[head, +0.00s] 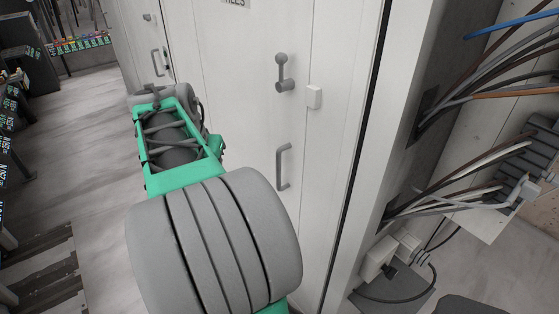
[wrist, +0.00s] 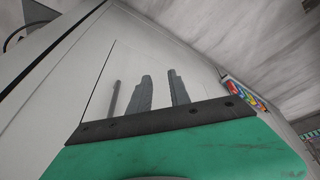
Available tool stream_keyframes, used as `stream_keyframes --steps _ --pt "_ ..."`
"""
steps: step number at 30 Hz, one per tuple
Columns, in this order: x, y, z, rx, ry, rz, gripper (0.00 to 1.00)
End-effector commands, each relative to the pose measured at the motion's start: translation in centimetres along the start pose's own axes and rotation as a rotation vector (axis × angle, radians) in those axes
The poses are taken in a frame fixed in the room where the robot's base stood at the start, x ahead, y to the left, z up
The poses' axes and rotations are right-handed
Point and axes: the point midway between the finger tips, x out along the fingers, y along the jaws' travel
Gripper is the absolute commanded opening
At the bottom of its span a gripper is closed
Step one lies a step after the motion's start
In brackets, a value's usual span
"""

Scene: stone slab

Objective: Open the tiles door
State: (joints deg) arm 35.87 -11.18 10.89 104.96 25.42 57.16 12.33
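A white door (head: 235,70) fills the middle of the head view, with a label (head: 233,3) cut off at the top edge. The door has a grey lever latch (head: 284,75) and, below it, a grey upright pull handle (head: 283,167). The latch's arm points down from its round knob, and the door looks shut. My green and grey arm stands in front, left of both handles, and hides part of the door. My gripper (wrist: 160,80) shows in the wrist view as two dark fingers, apart and empty. Its fingertips are not clear in the head view.
Another white door with a small latch (head: 147,17) and pull handle (head: 158,63) stands further left. An open box with loose cables (head: 490,70) is at the right. Dark shelves (head: 20,60) line the left. The pale floor (head: 75,125) between is clear.

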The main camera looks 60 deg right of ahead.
Motion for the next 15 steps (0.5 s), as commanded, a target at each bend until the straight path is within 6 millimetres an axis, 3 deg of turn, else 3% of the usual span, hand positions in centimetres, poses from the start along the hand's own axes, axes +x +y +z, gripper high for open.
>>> stream_keyframes --steps 1,3,6,11,15 --pt "0.3 4.0 -3.8 0.172 0.001 0.061 0.23" --pt "0.8 8.7 -7.2 0.367 0.01 0.124 0.23" --pt "1.2 12.8 -9.4 0.527 0.02 0.174 0.23" --pt "2.6 14.0 -9.7 0.567 0.022 0.188 0.23" --pt "5.5 14.5 -9.6 0.565 0.022 0.187 0.23"
